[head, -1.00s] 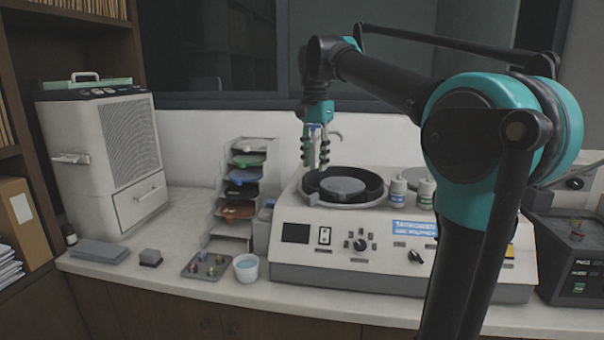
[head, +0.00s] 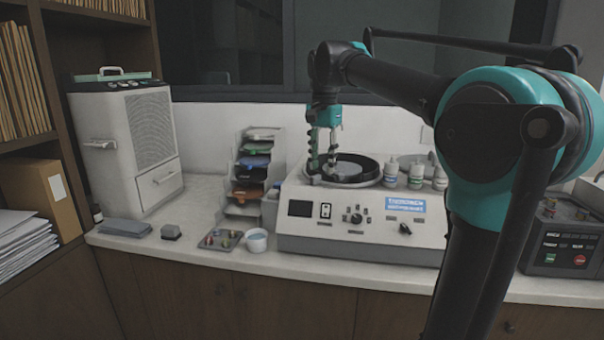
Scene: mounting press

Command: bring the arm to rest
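My gripper (head: 323,163) hangs pointing down at the left side of the grinding machine's round dark bowl (head: 349,168). Its two fingers are apart with a gap between them, and I see nothing held. Whether the fingertips touch the bowl's rim cannot be told from here. My arm reaches in from the right, raised and bent over the machine (head: 293,236), and hides part of its right side.
Small bottles (head: 416,175) stand on the machine at right. Left of it are a rack of coloured discs (head: 250,176), a white cup (head: 257,240) and a small tray (head: 220,239). A white cabinet (head: 128,145) stands far left. A dark control box (head: 565,245) is at right.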

